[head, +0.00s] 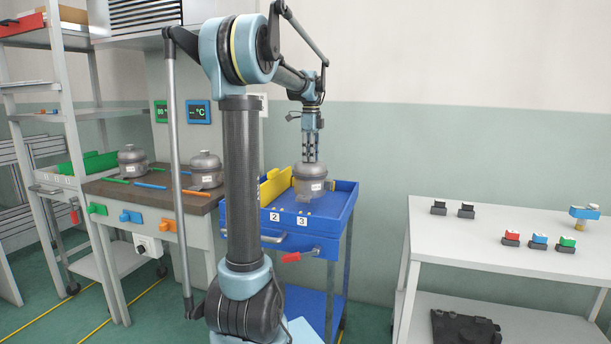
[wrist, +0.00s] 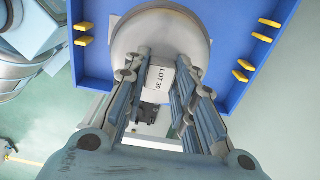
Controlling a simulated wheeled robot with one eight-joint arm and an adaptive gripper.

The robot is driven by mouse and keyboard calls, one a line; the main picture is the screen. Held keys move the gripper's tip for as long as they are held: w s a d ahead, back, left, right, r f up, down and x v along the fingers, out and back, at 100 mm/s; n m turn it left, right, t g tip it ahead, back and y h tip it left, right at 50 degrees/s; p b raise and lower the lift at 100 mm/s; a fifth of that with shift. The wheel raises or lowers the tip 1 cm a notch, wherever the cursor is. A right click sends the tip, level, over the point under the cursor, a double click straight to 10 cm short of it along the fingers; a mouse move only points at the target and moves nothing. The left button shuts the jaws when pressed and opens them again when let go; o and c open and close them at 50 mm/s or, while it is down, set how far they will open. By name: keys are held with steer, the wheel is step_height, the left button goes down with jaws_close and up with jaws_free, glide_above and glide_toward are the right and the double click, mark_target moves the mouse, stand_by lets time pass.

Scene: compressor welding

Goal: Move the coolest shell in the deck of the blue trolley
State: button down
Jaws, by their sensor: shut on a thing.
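A grey metal shell (head: 310,186) with a domed top is at the deck of the blue trolley (head: 345,190). My gripper (head: 311,158) points down from above and is shut on this shell. In the wrist view the shell (wrist: 160,30) lies between my finger pairs (wrist: 163,62), with a white label reading "LOT 30". I cannot tell whether its base touches the deck. Two similar shells stand upright on the brown-topped bench, one at the back (head: 132,161) and one nearer the trolley (head: 206,172).
The trolley has a yellow divider (head: 274,186), yellow pegs (wrist: 262,37), number plates "2" and "3", and a red lever (head: 299,256). Green (head: 161,111) and blue (head: 199,112) temperature displays hang behind the bench. A white table (head: 450,240) with small coloured items stands right.

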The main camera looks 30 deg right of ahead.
mark_target(311, 167)
steer(key=shift+f, duration=2.65)
steer(key=c, duration=1.3)
jaws_free()
step_height(311, 167, up, 12)
steer(key=shift+r, duration=0.1)
